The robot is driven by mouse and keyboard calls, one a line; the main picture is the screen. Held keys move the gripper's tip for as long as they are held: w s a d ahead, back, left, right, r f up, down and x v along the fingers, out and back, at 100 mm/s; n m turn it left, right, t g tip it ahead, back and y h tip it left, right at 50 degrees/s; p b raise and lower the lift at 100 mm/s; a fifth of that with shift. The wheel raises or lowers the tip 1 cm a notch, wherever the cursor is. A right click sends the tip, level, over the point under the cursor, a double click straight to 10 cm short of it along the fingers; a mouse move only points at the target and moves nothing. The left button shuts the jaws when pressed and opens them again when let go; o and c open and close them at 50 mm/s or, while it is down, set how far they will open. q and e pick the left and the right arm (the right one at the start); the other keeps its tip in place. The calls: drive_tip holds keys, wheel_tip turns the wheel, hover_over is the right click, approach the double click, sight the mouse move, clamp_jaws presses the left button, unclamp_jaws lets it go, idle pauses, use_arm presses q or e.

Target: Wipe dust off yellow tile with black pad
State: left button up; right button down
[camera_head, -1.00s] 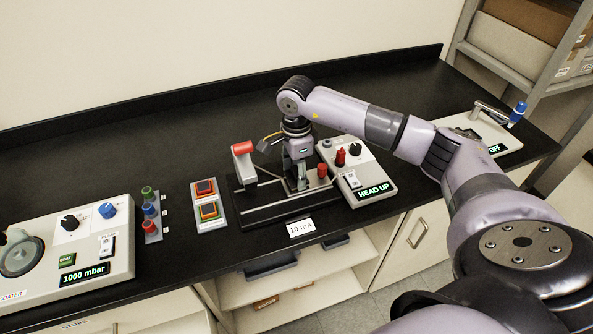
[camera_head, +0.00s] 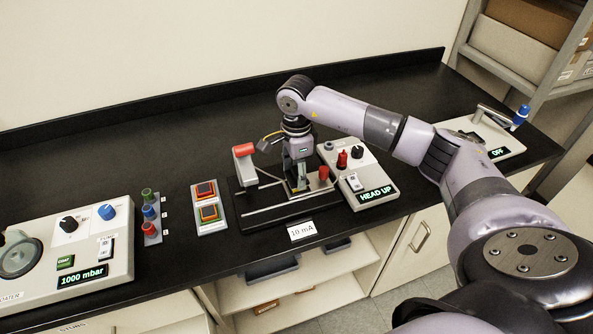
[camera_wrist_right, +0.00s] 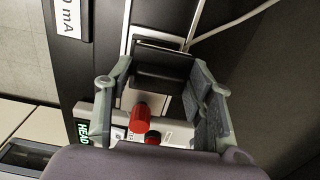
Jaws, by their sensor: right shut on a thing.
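My right gripper (camera_head: 299,181) points down over the stage of the profiler in the middle of the bench. In the right wrist view my right gripper (camera_wrist_right: 162,98) has its two fingers on either side of a dark block, which looks like the black pad (camera_wrist_right: 163,68). It is shut on this pad. A small yellowish patch shows by the fingertips in the head view, but I cannot tell whether it is the yellow tile. The tile's face and any dust on it are hidden by the gripper and pad. My left gripper is out of view.
The profiler's black base (camera_head: 262,215) has a red-topped post (camera_head: 243,150) on its left. A control box (camera_head: 372,190) reading HEAD UP stands close on the right.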

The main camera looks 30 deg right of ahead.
drive_tip(key=shift+s+a, duration=0.25)
drive_tip(key=shift+s, duration=0.8)
drive_tip(key=shift+w, duration=0.2)
drive_tip(key=shift+w+d+b, duration=0.25)
drive_tip(key=shift+w+b, duration=0.25)
drive_tip(key=shift+w, duration=0.45)
drive_tip(key=shift+s, duration=0.1)
drive_tip(key=shift+s+a, duration=0.25)
drive_tip(key=shift+s, duration=0.85)
drive_tip(key=shift+w, duration=0.2)
drive_tip(key=shift+w+d, duration=0.1)
drive_tip(key=shift+w, duration=0.35)
